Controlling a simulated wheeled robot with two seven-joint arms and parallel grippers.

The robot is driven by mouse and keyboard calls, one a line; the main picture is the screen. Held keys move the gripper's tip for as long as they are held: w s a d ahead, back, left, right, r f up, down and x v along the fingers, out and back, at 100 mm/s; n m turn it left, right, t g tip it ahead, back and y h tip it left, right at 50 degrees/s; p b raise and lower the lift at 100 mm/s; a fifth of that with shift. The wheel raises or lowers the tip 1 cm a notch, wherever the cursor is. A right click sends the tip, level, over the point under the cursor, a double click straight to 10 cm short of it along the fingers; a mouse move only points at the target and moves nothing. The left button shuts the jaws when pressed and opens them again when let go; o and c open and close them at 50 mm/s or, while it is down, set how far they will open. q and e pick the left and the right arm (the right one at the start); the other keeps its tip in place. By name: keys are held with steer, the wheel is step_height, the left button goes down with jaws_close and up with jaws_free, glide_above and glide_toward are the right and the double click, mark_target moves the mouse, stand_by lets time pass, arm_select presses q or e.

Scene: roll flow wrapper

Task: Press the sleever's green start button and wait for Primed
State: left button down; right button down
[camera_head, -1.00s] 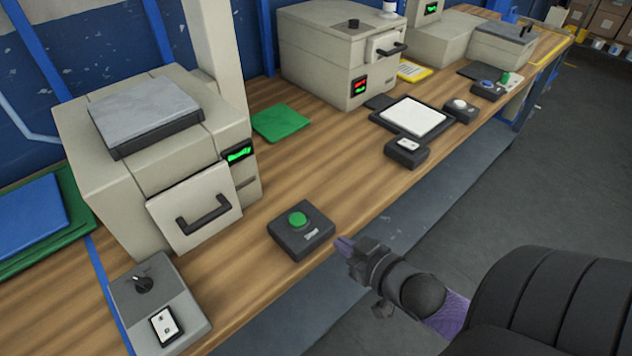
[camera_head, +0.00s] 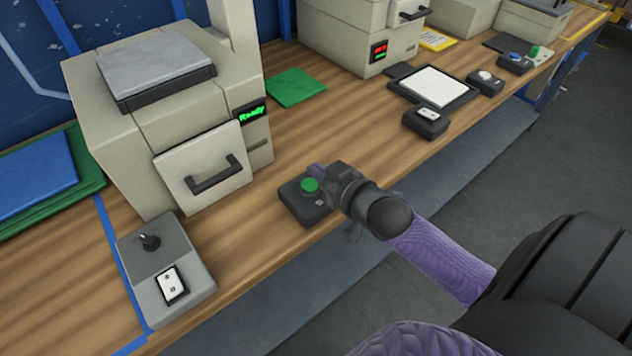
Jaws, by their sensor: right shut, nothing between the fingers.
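The green start button (camera_head: 310,185) sits on a black box (camera_head: 296,205) at the front of the bench, beside the nearest beige machine (camera_head: 215,120). That machine's small display (camera_head: 250,113) reads "Ready" in green. The gripper body hides the right part of the button box. My left gripper is not in view.
A grey control box (camera_head: 165,262) with a black knob and a white rocker switch stands at the front left. Another black switch box (camera_head: 426,121) and a white-topped black pad (camera_head: 435,86) lie to the right. A green sheet (camera_head: 295,88) lies behind on the wooden bench (camera_head: 330,125).

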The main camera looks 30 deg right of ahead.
mark_target(315, 189)
steer(key=f+b, duration=0.1)
steer(key=f, duration=0.3)
steer(key=shift+w+b, duration=0.4)
steer(key=shift+f, duration=0.1)
steer(key=shift+s+f, duration=0.15)
steer(key=shift+f, duration=0.85)
steer(key=r+p, duration=0.4)
steer(key=shift+w+r, duration=0.2)
steer(key=a+p+v, duration=0.1)
steer(key=p+v, duration=0.2)
steer(key=v, duration=0.7)
steer(key=shift+d, duration=0.4)
